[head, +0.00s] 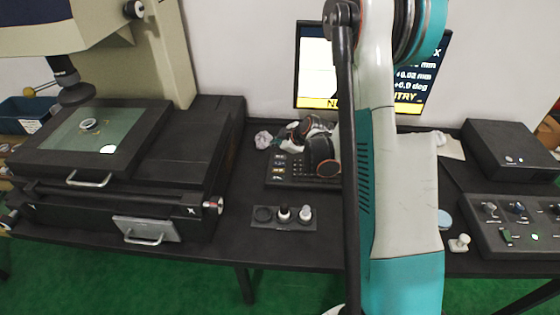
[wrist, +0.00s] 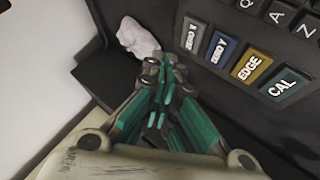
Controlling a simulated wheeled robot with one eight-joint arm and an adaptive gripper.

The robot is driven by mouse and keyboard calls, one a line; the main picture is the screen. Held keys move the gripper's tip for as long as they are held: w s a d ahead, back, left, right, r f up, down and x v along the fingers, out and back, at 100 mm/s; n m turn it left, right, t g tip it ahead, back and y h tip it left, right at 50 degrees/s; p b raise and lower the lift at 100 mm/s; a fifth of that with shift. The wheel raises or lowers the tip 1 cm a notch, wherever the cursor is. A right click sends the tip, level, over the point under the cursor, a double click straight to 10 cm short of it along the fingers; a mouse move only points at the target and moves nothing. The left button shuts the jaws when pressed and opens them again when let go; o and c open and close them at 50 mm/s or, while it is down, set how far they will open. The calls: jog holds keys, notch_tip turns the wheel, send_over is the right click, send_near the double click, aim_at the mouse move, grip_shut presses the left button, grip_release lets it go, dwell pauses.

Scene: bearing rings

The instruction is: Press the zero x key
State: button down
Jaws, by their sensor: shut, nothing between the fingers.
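The zero x key (wrist: 193,34) is a grey key with white lettering in the wrist view. In the head view the keypad (head: 288,182) lies on the bench below the monitor, partly hidden by my arm and wrist.
Beside zero x are the blue zero y key (wrist: 222,48), the tan edge key (wrist: 250,65) and the cal key (wrist: 284,83). A crumpled white cloth (wrist: 138,37) lies left of the keypad. The monitor (head: 318,68) stands behind. A small holder (head: 283,226) sits in front.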

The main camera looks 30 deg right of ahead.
aim_at(278, 158)
jog(key=shift+f, duration=1)
jog(key=shift+f, duration=0.15)
dwell(0.7)
jog(key=shift+f, duration=0.3)
jog(key=shift+f, duration=0.3)
dwell(0.6)
jog(key=shift+r, duration=0.75)
jog(key=shift+r, duration=0.15)
jog(key=shift+r+p, duration=1.6)
jog(key=shift+r, duration=0.75)
